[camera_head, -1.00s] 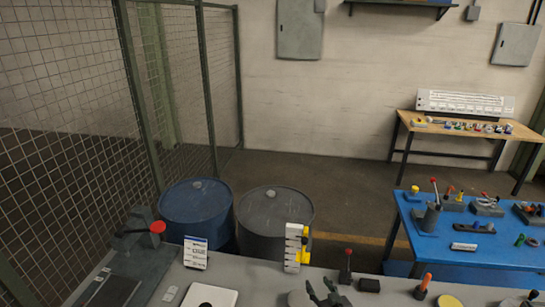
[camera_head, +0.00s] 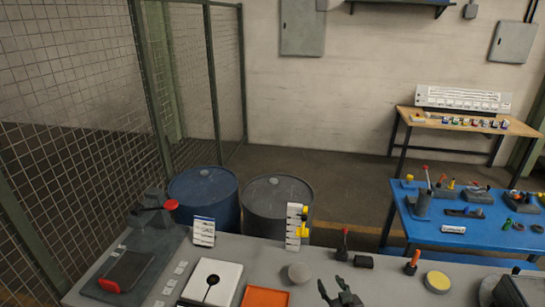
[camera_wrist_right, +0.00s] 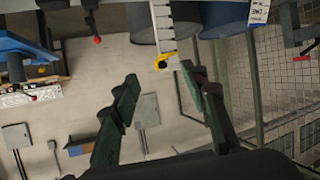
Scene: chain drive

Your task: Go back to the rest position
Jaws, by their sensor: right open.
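My right gripper (camera_head: 342,295) shows at the bottom edge of the head view, above the grey workbench (camera_head: 262,250). Its dark green fingers are apart and nothing is between them. In the right wrist view the two fingers of my right gripper (camera_wrist_right: 160,90) stand well apart and empty. That view is tilted and looks out past the bench to the wall and the mesh fence. My left gripper does not show in any view.
On the bench are a white plate (camera_head: 226,271), an orange tray (camera_head: 265,298), a white upright rack (camera_head: 293,226) with yellow parts, a label card (camera_head: 204,232) and a red-handled tool (camera_head: 170,205). A blue table (camera_head: 470,238) with several parts stands right. Two drums (camera_head: 204,195) stand behind.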

